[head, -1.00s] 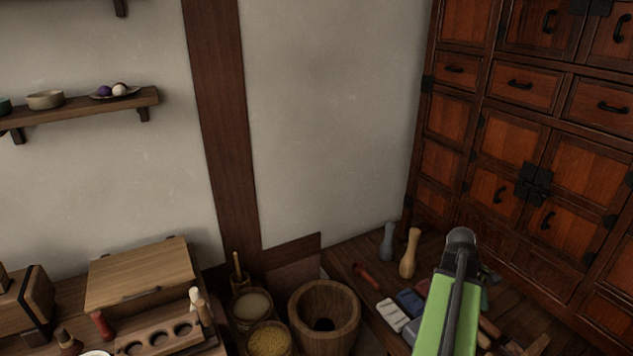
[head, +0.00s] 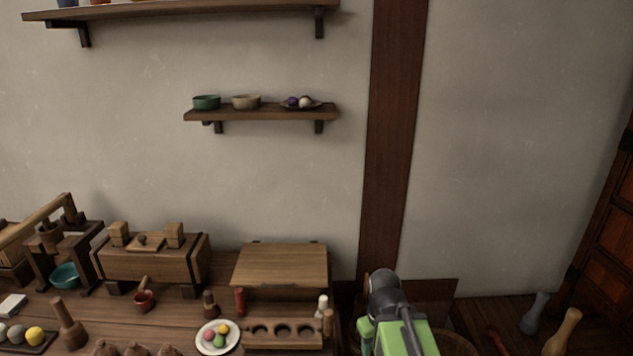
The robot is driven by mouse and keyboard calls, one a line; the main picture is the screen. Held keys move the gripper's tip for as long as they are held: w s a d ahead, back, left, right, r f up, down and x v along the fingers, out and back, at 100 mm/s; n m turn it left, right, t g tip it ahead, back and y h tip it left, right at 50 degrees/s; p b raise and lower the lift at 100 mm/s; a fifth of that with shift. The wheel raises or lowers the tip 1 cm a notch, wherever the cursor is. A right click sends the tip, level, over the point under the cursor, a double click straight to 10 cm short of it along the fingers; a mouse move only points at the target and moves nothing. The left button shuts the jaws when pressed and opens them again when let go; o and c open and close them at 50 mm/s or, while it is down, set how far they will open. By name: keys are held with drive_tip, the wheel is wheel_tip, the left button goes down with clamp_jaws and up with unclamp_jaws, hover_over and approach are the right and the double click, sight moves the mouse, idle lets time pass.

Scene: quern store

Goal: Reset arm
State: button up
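My arm, green with a dark grey joint, rises from the bottom edge of the head view, right of centre. My gripper is not in the picture, so what it holds cannot be told. The visible arm part stands in front of a wooden tub (head: 455,343) and right of the counter. Nothing is seen touching it.
A wooden counter (head: 185,312) at the lower left carries a lidded box (head: 280,265), a wooden chest (head: 150,258) and a plate of coloured balls (head: 218,338). A small wall shelf (head: 262,113) holds bowls. A cabinet (head: 612,235) stands at the right edge.

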wheel_tip(320, 180, up, 14)
drive_tip(key=m+p, duration=0.3)
drive_tip(key=p, duration=1.1)
drive_tip(key=shift+a, duration=0.3)
